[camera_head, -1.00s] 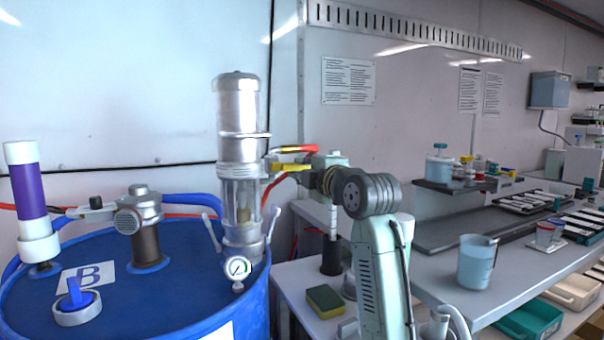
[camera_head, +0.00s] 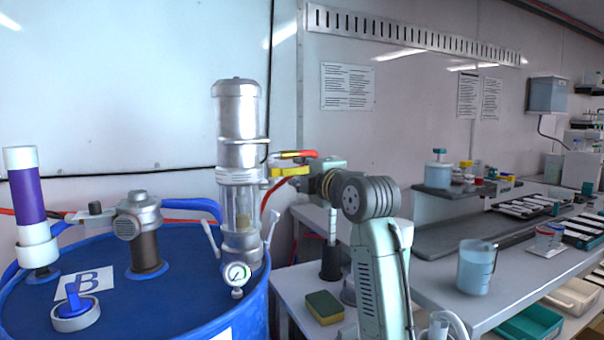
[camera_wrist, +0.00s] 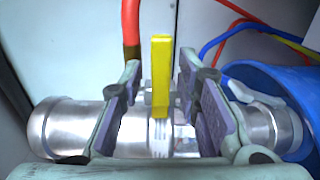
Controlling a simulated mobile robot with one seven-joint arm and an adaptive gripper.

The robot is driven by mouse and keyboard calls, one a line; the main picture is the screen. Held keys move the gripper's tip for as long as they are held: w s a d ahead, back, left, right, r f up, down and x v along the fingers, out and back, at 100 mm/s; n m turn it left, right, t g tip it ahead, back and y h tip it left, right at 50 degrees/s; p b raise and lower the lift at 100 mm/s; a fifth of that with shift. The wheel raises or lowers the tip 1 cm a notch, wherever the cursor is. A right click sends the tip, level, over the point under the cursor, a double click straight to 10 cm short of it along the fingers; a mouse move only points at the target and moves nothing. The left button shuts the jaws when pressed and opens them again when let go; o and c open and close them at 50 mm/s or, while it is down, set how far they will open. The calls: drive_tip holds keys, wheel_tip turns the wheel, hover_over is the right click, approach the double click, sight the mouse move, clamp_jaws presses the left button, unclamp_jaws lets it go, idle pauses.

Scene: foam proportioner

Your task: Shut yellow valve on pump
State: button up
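The pump (camera_head: 238,125) is a silver cylinder with a clear lower section, standing upright on the blue drum. Its yellow valve (camera_head: 287,171) has a flat handle that sticks out sideways to the right, towards my gripper (camera_head: 306,172). In the wrist view the yellow handle (camera_wrist: 160,75) stands crosswise to the silver pump body (camera_wrist: 75,128). My gripper (camera_wrist: 160,98) is open, with one purple-padded finger on each side of the handle. A gap shows between the handle and each pad. In the head view the fingertips are too small to make out.
A red hose (camera_wrist: 131,25) rises close to the handle. The blue drum (camera_head: 190,290) also carries a purple-and-white tube (camera_head: 28,195) and a pressure gauge (camera_head: 237,274). A bench (camera_head: 440,275) with a blue jug (camera_head: 477,266) stands right. A sponge (camera_head: 324,307) lies on a lower shelf.

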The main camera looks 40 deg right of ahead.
drive_tip(key=shift+o, duration=0.3)
drive_tip(key=v, duration=1.2)
